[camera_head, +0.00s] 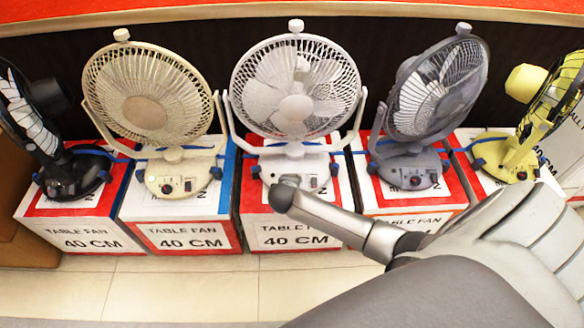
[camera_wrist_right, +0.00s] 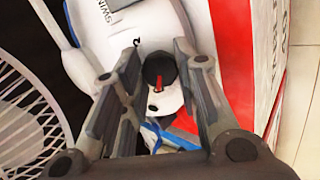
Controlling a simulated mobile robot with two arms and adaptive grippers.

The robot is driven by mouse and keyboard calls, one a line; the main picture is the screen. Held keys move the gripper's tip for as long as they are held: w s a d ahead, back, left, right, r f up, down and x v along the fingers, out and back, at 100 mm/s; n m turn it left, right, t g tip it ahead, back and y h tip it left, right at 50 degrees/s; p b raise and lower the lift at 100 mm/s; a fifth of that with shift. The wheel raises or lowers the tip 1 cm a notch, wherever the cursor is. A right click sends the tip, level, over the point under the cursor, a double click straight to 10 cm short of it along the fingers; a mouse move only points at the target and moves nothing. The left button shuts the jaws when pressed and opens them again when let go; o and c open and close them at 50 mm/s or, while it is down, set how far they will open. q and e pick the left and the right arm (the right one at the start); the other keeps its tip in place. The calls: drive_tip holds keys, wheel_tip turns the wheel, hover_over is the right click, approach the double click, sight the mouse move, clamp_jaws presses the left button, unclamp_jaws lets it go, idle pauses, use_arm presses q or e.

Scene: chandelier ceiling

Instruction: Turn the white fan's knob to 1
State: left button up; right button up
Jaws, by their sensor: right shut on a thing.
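The white fan (camera_head: 297,85) stands upright on its box in the middle of the row. Its base (camera_head: 315,170) faces me, and my right gripper (camera_head: 286,182) is at the base, covering the knob in the head view. In the right wrist view the black knob (camera_wrist_right: 157,70) with a red pointer line sits on the white base, between the two fingers of my right gripper (camera_wrist_right: 160,58). The gripper is shut on the knob. A small dark mark shows beside the knob, but I cannot read the setting. My left gripper is not in view.
A cream fan (camera_head: 146,95) and a black fan (camera_head: 68,170) stand to the left. A grey fan (camera_head: 437,90) and a yellow fan (camera_head: 510,165) stand to the right. Their boxes stand close together. The tiled floor (camera_head: 180,290) in front is clear.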

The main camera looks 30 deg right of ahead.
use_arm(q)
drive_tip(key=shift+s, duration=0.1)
use_arm(e)
drive_tip(key=shift+p, duration=0.35)
drive_tip(key=shift+m, duration=0.3)
drive_tip(key=shift+r+m+p, duration=0.1)
drive_tip(key=shift+m+p, duration=1)
drive_tip(key=m+y+p, duration=0.1)
drive_tip(key=m+p, duration=0.2)
drive_tip(key=m, duration=0.1)
drive_tip(key=shift+m+g, duration=0.3)
drive_tip(key=shift+m, duration=0.1)
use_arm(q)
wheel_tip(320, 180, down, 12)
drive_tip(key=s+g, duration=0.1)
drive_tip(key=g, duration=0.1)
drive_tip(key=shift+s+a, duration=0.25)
use_arm(e)
drive_tip(key=shift+m, duration=0.6)
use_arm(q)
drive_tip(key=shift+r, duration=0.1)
